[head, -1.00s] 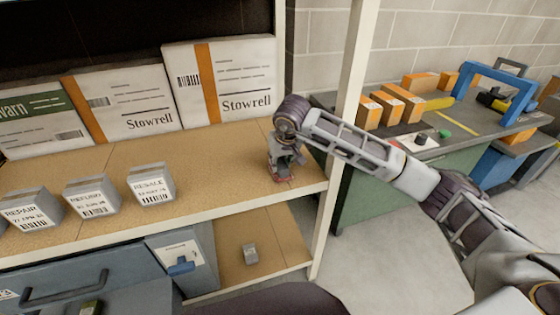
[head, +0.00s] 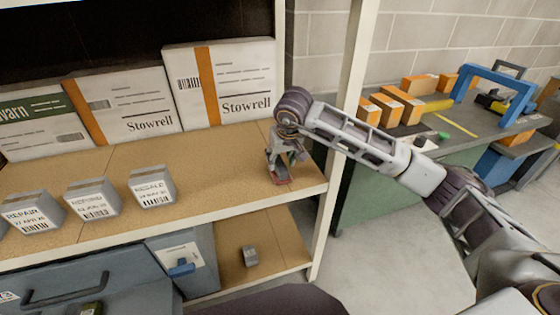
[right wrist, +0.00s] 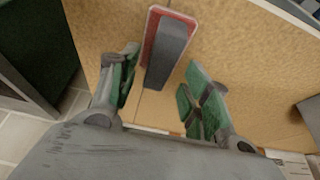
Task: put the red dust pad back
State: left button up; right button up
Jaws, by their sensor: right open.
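The red dust pad (right wrist: 150,38) is a flat red base with a grey block-like grip on top. It lies on the tan shelf board, near the board's right front corner. It also shows as a small red patch under my right gripper in the head view (head: 279,180). My right gripper (head: 284,163) is open above the pad. In the right wrist view its green-lined fingers (right wrist: 160,78) stand apart on either side of the near end of the grip, with gaps showing. My left gripper is not in view.
Grey label blocks (head: 152,187) stand along the shelf's front left. White Stowrell boxes (head: 222,85) line its back. A pale upright post (head: 340,135) stands just right of my gripper. A small grey block (head: 250,256) lies on the lower shelf.

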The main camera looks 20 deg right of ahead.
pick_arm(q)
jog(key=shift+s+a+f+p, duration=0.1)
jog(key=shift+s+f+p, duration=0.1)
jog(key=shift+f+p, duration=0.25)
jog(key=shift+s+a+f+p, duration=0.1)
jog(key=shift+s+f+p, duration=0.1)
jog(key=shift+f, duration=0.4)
pick_arm(e)
jog(key=v, duration=0.8)
jog(key=shift+s+r, duration=0.15)
jog(key=shift+r, duration=0.25)
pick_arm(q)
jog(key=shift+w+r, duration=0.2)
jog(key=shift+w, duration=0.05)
pick_arm(e)
jog(key=shift+a+f, duration=0.1)
